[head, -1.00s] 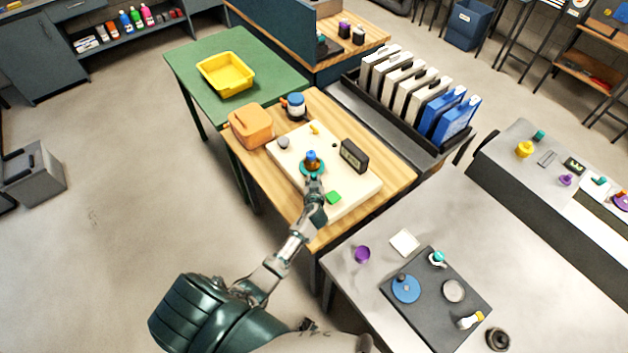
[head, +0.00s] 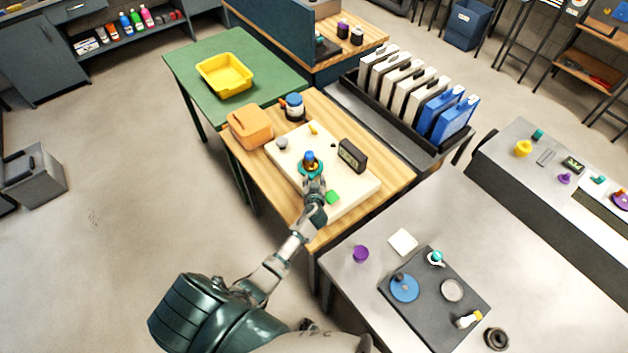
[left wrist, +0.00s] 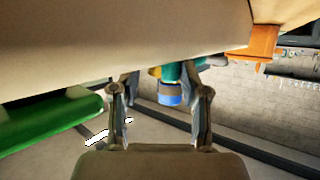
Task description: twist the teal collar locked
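The teal collar (head: 311,172) sits around the base of an upright fitting with a blue top (head: 309,155), on a cream board (head: 350,198). My left gripper (head: 313,183) is at the near side of the collar. In the left wrist view, my left gripper (left wrist: 163,100) has its two fingers well apart. The blue top (left wrist: 169,96) and the teal collar (left wrist: 188,72) show between and beyond the fingers, with a gap on the left side. Contact on the right side cannot be told. My right gripper is not in view.
A grey table (head: 450,215) with a dark mat is at the right.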

